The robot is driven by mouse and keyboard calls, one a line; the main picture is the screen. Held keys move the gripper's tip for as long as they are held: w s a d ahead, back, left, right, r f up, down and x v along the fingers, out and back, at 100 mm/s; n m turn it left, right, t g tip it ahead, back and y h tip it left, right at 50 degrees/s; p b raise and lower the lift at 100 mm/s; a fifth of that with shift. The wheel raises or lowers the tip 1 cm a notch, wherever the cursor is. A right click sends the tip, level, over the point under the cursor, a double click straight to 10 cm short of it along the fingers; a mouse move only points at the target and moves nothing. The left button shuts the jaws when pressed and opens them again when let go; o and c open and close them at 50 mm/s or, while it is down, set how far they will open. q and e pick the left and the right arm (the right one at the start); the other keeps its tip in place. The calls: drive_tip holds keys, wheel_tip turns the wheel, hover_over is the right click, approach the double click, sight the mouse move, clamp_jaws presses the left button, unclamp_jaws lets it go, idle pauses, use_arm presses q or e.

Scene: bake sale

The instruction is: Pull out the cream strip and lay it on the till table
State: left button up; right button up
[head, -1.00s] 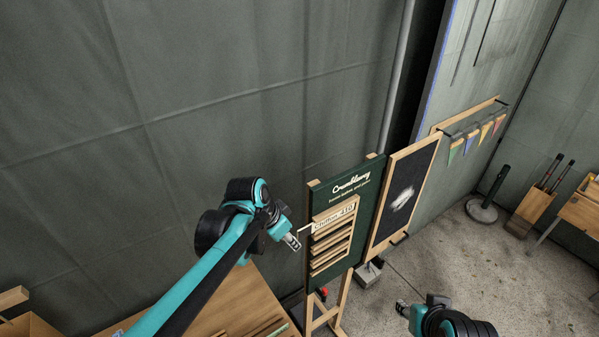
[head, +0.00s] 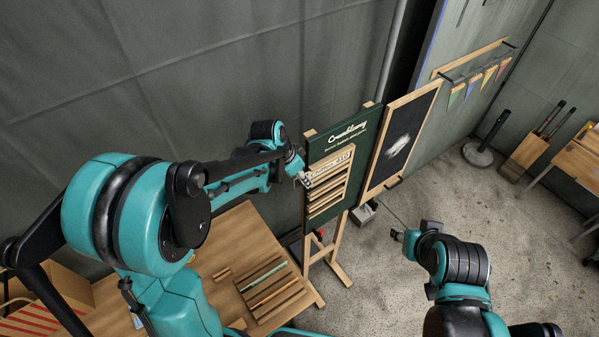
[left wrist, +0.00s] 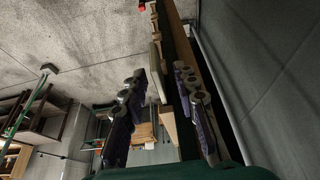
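The cream strip (head: 338,158) with dark lettering sits in the top slot of the green sign board (head: 350,128). My left gripper (head: 306,180) is at the board's left edge, by the strip's left end. In the left wrist view its two fingers (left wrist: 160,85) are apart, with a pale strip end (left wrist: 158,86) showing between them; I cannot tell whether they touch it. My right gripper (head: 400,235) hangs over the floor right of the board, away from the strip; its fingers are too small to read. A wooden table (head: 232,232) stands at lower left, partly hidden by my left arm.
A slotted rack (head: 270,291) with coloured strips lies on the wooden table. The board stands on wooden legs beside a chalkboard (head: 402,138). A bunting rail (head: 470,62) is on the wall behind. The concrete floor (head: 530,230) at right is mostly clear.

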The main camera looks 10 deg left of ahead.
use_arm(q)
clamp_jaws()
drive_tip(key=s+a, duration=1.2)
drive_tip(key=shift+s+a, duration=0.15)
drive_tip(key=shift+s, duration=0.05)
idle(1.8)
